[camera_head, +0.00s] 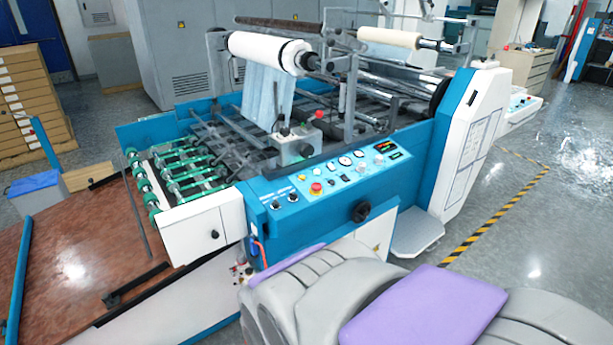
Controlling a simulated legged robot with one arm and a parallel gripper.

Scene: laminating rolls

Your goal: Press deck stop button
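I cannot read the labels, so I cannot tell which is the deck stop. Grey and purple parts of my own body fill the lower right, apart from both buttons in the picture. My gripper is not visible.
A white roll (268,50) hangs above the deck on metal supports. A black knob (361,211) sticks out of the blue front. A white-and-blue end housing (470,140) stands at right. A brown board (75,270) lies at left. Grey floor beyond the yellow-black tape (500,212) is open.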

